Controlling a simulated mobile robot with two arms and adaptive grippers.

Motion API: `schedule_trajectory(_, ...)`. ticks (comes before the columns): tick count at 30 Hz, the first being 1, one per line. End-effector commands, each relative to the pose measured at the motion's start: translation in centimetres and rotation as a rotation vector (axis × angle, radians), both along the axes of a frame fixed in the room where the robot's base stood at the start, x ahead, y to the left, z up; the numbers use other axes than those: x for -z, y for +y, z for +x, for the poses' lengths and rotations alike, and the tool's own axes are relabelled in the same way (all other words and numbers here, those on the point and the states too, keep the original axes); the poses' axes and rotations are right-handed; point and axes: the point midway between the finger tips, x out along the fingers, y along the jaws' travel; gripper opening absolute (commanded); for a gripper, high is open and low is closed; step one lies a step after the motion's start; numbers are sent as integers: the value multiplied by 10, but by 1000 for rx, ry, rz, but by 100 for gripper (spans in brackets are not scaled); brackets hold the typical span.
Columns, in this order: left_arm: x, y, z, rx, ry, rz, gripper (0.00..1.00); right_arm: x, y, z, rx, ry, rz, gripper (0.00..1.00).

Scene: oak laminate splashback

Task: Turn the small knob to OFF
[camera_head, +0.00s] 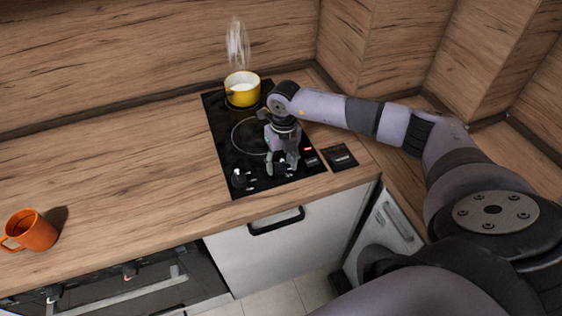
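A black cooktop (218,142) is set in the wooden counter. Two dark knobs stand near its front edge: the left knob (240,179) is in plain view, and the right knob (283,169) is partly covered by my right gripper. My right gripper (284,166) points down at the right knob, its fingers around or just above it. I cannot tell whether they touch it or how far they are closed. A red light (308,149) glows at the cooktop's right side. The knob markings are too small to read. My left gripper is not in view.
A yellow pot (242,90) with pale contents steams at the back of the cooktop. An orange mug (30,231) stands at the counter's left front. A small dark panel (340,157) lies right of the cooktop. The counter's middle is clear.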

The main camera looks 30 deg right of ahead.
Motion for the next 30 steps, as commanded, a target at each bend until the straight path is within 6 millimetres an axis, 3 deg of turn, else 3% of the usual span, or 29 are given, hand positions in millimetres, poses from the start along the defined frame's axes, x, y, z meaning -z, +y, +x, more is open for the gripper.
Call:
schedule_trajectory(20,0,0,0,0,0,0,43,-1,0,0,0,-1,0,1)
schedule_trajectory(30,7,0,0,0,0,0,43,0,0,1,-43,-2,0,0)
